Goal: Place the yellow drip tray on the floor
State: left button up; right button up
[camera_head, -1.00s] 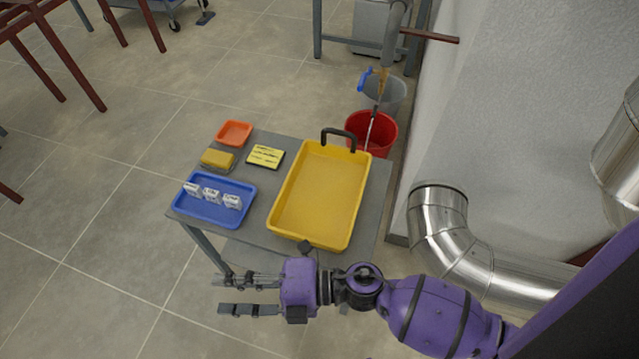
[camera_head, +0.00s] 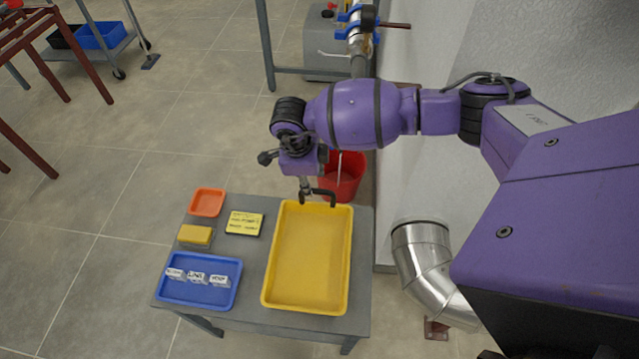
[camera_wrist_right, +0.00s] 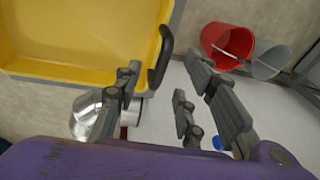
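The yellow drip tray (camera_head: 308,258) lies flat on a small grey table and looks empty. Its black far handle (camera_head: 325,194) rises from the far edge. My right gripper (camera_head: 306,186) points down beside this handle. In the right wrist view, my right gripper (camera_wrist_right: 168,84) has its fingers spread apart. The handle (camera_wrist_right: 162,55) shows just beyond and between the fingertips, and the tray (camera_wrist_right: 80,35) fills the upper left. I cannot tell whether a finger touches the handle. The near handle is not clearly visible. My left gripper is not in view.
The grey table (camera_head: 250,270) also holds a blue tray (camera_head: 200,294) with small labelled blocks, a yellow sponge (camera_head: 195,236), an orange dish (camera_head: 208,203) and a yellow sign (camera_head: 244,223). A red bucket (camera_head: 343,178) stands behind, and a metal pipe (camera_head: 425,262) right.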

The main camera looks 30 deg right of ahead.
aim_at(313, 190)
jog(key=f, duration=0.2)
jog(key=d+f, duration=0.1)
jog(key=f, duration=0.4)
jog(key=shift+w+d+f, duration=0.1)
jog(key=shift+w+d, duration=0.2)
jog(key=shift+d, duration=0.1)
jog(key=shift+c, duration=0.2)
grip_shut()
